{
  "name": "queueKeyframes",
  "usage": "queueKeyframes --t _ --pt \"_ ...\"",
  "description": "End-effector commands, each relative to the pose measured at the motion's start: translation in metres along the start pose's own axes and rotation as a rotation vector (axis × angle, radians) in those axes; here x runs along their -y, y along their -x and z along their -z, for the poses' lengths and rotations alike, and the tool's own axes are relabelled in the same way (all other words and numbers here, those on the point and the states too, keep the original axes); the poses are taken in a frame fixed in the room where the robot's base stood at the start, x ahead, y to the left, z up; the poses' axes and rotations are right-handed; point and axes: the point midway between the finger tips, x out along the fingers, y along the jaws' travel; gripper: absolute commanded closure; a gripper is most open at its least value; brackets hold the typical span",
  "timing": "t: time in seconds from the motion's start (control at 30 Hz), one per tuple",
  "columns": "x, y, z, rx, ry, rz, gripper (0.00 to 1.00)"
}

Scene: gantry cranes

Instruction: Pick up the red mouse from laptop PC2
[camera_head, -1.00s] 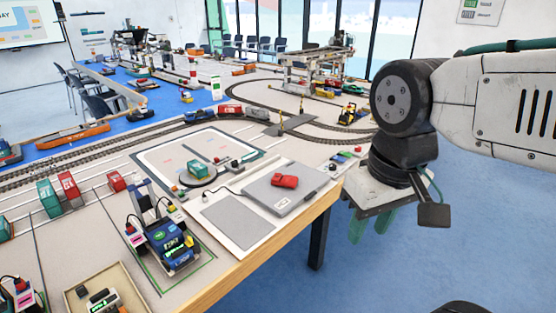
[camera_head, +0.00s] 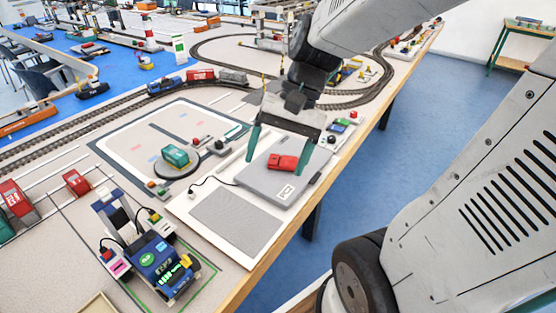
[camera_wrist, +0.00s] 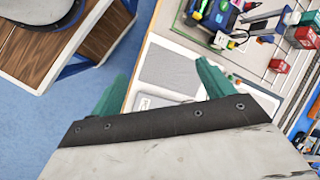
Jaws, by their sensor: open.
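The red mouse (camera_head: 283,162) lies on top of the closed grey laptop (camera_head: 262,180) near the table's front edge. My gripper (camera_head: 279,160) is open above the laptop, with one green finger to the left of the mouse and one to the right in the head view. I cannot tell whether the fingertips are down at the mouse's height. In the wrist view my gripper (camera_wrist: 158,72) also shows spread fingers. The mouse is hidden there, and only a small edge of the laptop (camera_wrist: 150,102) shows.
A light grey pad (camera_head: 238,215) lies left of the laptop. A blue device (camera_head: 162,266) stands farther left. A green block on a round base (camera_head: 176,160) sits behind. Model train tracks (camera_head: 135,103) curve across the table. Blue floor is open beyond the table's front edge.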

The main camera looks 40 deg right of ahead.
Motion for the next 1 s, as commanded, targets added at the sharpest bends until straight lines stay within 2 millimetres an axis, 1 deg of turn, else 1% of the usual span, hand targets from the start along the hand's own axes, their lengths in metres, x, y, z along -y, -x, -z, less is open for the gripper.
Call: queueKeyframes --t 0.03,0.17,0.2,0.27,0.3,0.37,0.4,0.47,0.5,0.6,0.7,0.8,0.9,1.0 --pt "-0.001 -0.005 0.019 0.041 -0.102 0.058 0.2" --pt "-0.003 -0.015 0.067 0.126 -0.356 0.226 0.2" --pt "-0.006 -0.018 0.083 0.149 -0.435 0.279 0.2" --pt "-0.013 -0.024 0.108 0.182 -0.556 0.361 0.2" --pt "-0.02 -0.027 0.125 0.203 -0.636 0.415 0.2" --pt "-0.032 -0.033 0.15 0.232 -0.757 0.498 0.2" --pt "-0.042 -0.037 0.168 0.25 -0.839 0.554 0.2" --pt "-0.059 -0.044 0.192 0.275 -0.955 0.635 0.2" --pt "-0.071 -0.048 0.207 0.289 -1.03 0.687 0.2" --pt "-0.101 -0.06 0.238 0.319 -1.192 0.802 0.2" --pt "-0.126 -0.07 0.26 0.338 -1.312 0.889 0.2" --pt "-0.143 -0.077 0.273 0.349 -1.387 0.944 0.2" --pt "-0.149 -0.082 0.279 0.354 -1.421 0.97 0.2" --pt "-0.144 -0.088 0.284 0.356 -1.43 0.976 0.2"
